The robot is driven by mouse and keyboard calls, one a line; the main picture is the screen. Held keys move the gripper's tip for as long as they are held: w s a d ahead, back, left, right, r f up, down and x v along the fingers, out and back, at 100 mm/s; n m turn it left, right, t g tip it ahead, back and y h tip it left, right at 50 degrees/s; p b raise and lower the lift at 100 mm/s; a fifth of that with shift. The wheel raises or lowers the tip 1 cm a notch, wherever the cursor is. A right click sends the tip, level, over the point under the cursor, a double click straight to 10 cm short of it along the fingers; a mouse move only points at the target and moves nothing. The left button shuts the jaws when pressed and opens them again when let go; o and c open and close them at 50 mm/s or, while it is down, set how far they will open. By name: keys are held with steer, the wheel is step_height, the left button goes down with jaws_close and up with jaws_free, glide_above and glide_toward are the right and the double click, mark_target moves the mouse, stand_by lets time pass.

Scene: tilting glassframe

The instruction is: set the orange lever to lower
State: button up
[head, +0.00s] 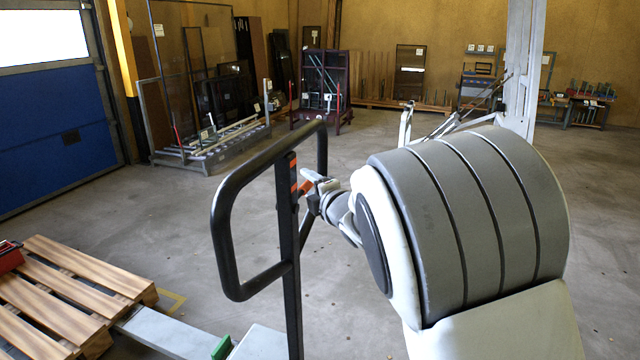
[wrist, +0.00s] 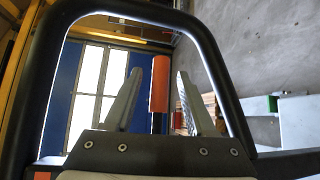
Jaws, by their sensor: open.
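The orange lever (wrist: 158,85) stands between the two fingers of my gripper (wrist: 157,92) in the wrist view. The fingers are open, with a visible gap on both sides of the lever. In the head view my gripper (head: 309,180) is at the upright post of the black handle frame (head: 222,235), just right of it. A small bit of orange (head: 304,188) shows there beside the fingers. The lever is mostly hidden in that view by the post and my gripper. An orange strip (head: 293,172) is on the post itself.
The black tubular handle loop surrounds the gripper area in the wrist view, close to it. A wooden pallet (head: 60,295) lies at lower left in the head view. A rack with glass panes (head: 200,145) stands farther back. The floor (head: 350,290) right of the post is clear.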

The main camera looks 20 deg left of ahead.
steer(key=shift+w+a+f, duration=0.1)
steer(key=shift+w+a, duration=0.35)
steer(key=shift+w, duration=0.1)
steer(key=shift+c, duration=0.2)
jaws_close()
stand_by(1.0)
